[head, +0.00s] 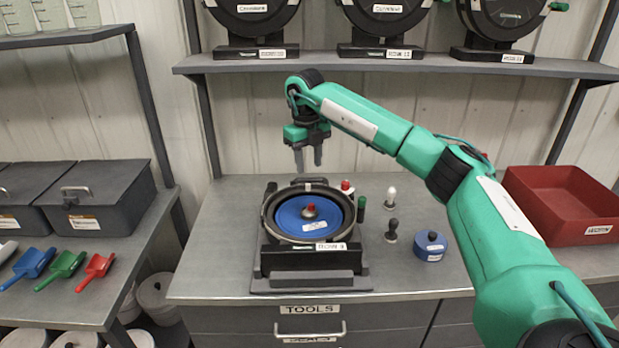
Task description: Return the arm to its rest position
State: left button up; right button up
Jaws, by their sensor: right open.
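My right arm, green with grey joints, reaches in from the lower right across the bench. My right gripper (308,162) points down and is open and empty. It hangs above the back of the seed meter (264,262), apart from it. The seed meter is a dark round housing on a black base, with a blue disc (289,222) inside and a red-topped knob (310,210) at its centre. My left gripper is not in view.
On the bench right of the meter stand a blue container (430,246), a dark-handled tool (392,232) and a white-topped piece (390,197). A red tray (560,190) is at the right. Dark bins (115,205) and coloured scoops (65,268) are at the left. A shelf (410,66) runs behind.

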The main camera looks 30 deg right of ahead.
jog(key=shift+r, duration=0.3)
